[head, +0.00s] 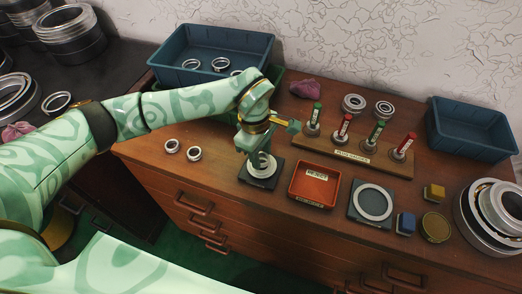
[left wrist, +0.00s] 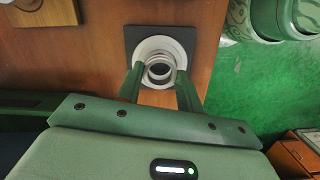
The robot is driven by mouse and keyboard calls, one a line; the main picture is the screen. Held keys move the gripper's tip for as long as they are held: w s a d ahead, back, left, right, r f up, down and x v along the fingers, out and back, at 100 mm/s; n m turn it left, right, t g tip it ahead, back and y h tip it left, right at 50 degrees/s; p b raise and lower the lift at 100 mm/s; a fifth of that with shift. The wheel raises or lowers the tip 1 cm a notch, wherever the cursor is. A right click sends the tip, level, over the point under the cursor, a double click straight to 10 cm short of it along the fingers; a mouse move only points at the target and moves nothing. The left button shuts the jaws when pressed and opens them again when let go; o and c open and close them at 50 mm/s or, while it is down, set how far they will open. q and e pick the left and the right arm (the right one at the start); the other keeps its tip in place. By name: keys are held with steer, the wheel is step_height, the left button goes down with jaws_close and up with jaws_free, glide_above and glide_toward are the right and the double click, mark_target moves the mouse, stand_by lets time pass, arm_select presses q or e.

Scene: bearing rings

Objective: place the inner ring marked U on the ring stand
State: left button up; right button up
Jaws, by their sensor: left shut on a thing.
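The ring stand is a dark square plate (head: 246,180) with a pale round seat, in the middle of the wooden bench; its plate also shows in the left wrist view (left wrist: 131,43). My left gripper (head: 260,157) points down over the stand. Its two green fingers are shut on a small silver inner ring (left wrist: 160,71), which sits over the centre of the pale seat. I cannot tell whether the ring touches the stand. No U mark is readable on it. My right gripper is not in view.
Two loose rings (head: 194,153) lie left of the stand. An orange reject tray (head: 314,194) stands close to its right, then a dark plate with a large ring (head: 374,203). A rack of red and green handled gauges (head: 345,154) is behind. Blue bins (head: 211,48) stand at the back.

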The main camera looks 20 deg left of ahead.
arm_select(q)
steer(key=shift+f+b, duration=0.3)
steer(key=shift+f, duration=0.4)
steer(key=o, duration=1.1)
steer(key=shift+w+a+r+p, duration=0.1)
steer(key=shift+a+r+p, duration=0.35)
steer(key=shift+r, duration=2.25)
steer(key=shift+w+a+r+p, duration=0.15)
steer(key=shift+r+p, duration=0.55)
steer(key=shift+r, duration=2)
steer(key=shift+a+r+p, duration=0.35)
steer(key=shift+r+p, duration=0.25)
steer(key=shift+r, duration=2.1)
